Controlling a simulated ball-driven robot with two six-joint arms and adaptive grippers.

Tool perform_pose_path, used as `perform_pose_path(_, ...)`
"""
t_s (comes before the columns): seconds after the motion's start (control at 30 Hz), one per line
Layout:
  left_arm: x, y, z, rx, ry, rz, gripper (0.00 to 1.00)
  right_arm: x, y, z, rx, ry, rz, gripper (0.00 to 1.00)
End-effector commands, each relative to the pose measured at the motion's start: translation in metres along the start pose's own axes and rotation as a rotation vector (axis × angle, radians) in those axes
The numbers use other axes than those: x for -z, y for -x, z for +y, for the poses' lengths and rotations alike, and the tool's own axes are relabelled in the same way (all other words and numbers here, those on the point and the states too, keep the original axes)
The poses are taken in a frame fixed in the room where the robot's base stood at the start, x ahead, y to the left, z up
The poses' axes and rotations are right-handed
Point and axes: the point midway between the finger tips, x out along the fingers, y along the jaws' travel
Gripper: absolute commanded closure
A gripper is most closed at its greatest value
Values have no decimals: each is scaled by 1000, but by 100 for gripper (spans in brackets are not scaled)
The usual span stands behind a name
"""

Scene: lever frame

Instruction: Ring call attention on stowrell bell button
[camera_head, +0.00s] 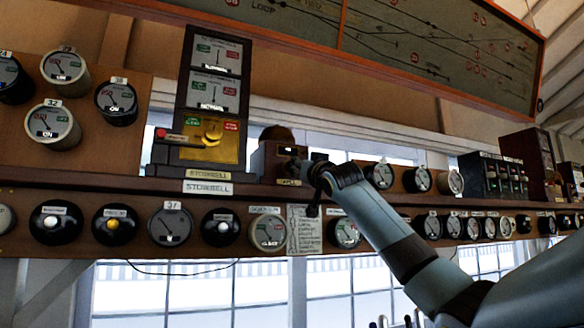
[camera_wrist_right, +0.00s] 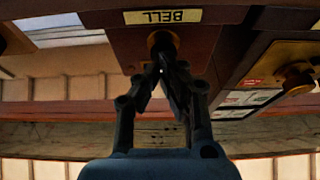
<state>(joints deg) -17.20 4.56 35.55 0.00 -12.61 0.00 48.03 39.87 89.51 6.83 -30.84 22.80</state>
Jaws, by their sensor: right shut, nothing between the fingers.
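The Stowrell instrument (camera_head: 208,105) is a tall dark case with two dials and a brass panel, above a white STOWRELL label (camera_head: 208,187). Just right of it stands a small brown bell box (camera_head: 266,165) with a dark dome on top. In the wrist view, which is upside down, the box front carries a BELL label (camera_wrist_right: 162,16) and a round dark brass button (camera_wrist_right: 163,42). My right gripper (camera_wrist_right: 160,70) is shut and empty, its fingertips at the button; I cannot tell whether they touch. In the head view my right gripper (camera_head: 308,170) partly hides the box front.
A shelf (camera_head: 400,198) runs along the wall, with a row of dials and knobs (camera_head: 170,226) below it. More dials (camera_head: 379,175) stand right of my arm. A large track diagram (camera_head: 400,40) hangs above. Windows lie behind and below.

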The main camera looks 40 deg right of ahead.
Motion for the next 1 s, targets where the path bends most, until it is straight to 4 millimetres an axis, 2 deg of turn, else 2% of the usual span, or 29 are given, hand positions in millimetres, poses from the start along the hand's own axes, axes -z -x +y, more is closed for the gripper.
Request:
perform_pose_path(0.4, 1, 12, -1, 0, 0, 0, 60, -3, -13, 0, 0, -2, 1, 100)
perform_pose_path(0.77, 0, -3, 0, 1, 0, 0, 60, -1, 2, 0, 0, 2, 1, 100)
perform_pose_path(1.0, 0, -2, 0, 1, 0, -1, 60, 1, 3, 0, 0, 0, 0, 100)
